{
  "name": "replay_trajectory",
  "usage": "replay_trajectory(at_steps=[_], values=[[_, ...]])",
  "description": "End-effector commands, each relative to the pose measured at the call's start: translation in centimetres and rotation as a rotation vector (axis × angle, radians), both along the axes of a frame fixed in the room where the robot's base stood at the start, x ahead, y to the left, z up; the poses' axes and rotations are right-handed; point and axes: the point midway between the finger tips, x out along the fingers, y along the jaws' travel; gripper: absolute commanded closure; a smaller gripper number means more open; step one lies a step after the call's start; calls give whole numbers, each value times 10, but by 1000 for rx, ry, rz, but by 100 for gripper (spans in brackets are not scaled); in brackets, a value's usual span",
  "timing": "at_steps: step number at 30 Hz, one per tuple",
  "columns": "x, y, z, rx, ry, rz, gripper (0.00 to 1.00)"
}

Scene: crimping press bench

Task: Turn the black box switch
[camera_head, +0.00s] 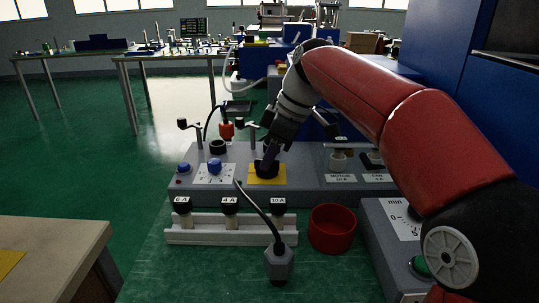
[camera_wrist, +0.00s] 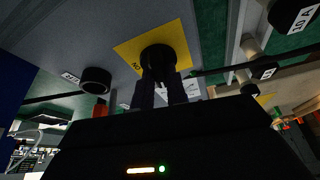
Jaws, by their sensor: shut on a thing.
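The black switch knob (camera_head: 266,170) stands on a yellow plate (camera_head: 276,181) on top of the grey control box (camera_head: 320,185). My gripper (camera_head: 269,157) reaches down from above, with its fingers closed around the knob. The wrist view shows the round black knob (camera_wrist: 158,56) on the yellow plate (camera_wrist: 182,34), with the fingers of my gripper (camera_wrist: 158,80) on it. Dark lettering shows at the plate's edge there. The fingers hide part of the knob, and its exact turn angle cannot be told.
A blue knob (camera_head: 214,166) on a white dial is left of the yellow plate. In front are a rail with several black-topped fuses (camera_head: 230,205), a cable with a grey plug (camera_head: 279,264) and a red bowl (camera_head: 332,229). Thin levers (camera_head: 198,135) rise behind the box.

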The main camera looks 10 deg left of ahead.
Motion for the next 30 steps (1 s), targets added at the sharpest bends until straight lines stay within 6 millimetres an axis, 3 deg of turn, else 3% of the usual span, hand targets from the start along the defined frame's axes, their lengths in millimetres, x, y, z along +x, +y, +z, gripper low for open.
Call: replay_trajectory(at_steps=[12,28,29,30], values=[[2,1,1,3,-4,179,100],[2,1,2,2,-5,203,100],[1,1,2,2,-5,203,84],[1,1,2,2,-5,203,79]])
